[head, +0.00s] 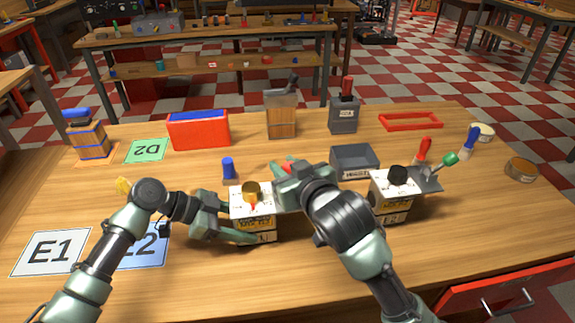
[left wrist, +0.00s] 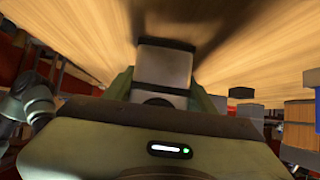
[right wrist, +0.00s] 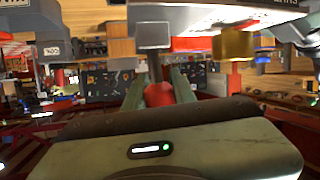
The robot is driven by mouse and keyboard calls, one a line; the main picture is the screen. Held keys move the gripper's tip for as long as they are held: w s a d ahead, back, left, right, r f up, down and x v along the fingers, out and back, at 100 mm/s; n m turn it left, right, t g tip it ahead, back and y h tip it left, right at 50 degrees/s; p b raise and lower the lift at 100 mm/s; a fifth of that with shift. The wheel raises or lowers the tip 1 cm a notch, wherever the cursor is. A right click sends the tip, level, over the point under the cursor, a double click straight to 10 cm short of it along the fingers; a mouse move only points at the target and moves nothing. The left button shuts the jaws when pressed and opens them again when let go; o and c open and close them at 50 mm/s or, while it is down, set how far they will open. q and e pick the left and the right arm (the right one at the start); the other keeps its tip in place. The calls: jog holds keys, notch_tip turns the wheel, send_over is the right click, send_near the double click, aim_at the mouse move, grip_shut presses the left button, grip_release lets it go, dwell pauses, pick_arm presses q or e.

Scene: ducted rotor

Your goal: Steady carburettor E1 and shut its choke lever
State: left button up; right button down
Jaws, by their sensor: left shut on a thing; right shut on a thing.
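A white boxy carburettor (head: 252,199) with a brass cylinder on top stands upright at the table's middle. Its lower label is partly covered, so I cannot read its full name. My left gripper (head: 237,224) is shut on this carburettor from the left, low on its body. My right gripper (head: 288,172) is just right of and above it, shut on a red knob, seemingly the choke lever's (right wrist: 159,95), clear between the fingers in the right wrist view. The brass cylinder (right wrist: 233,46) shows beside it there. A second carburettor (head: 394,190) with a black top stands to the right.
Cards E1 (head: 49,252) and E2 (head: 152,253) lie at the left. A blue peg (head: 228,168), a grey tray (head: 355,157) and a red box (head: 198,130) stand behind. A red screwdriver and green-tipped tool are near the second carburettor. The front table is clear.

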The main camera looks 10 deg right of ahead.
jog(key=shift+f, duration=0.1)
dwell(0.4)
jog(key=c, duration=1.1)
grip_release()
jog(key=shift+a, duration=0.1)
jog(key=shift+c, duration=0.2)
jog(key=v, duration=0.7)
jog(key=shift+s, duration=0.25)
pick_arm(q)
jog(key=o, duration=1.3)
jog(key=shift+o, duration=0.2)
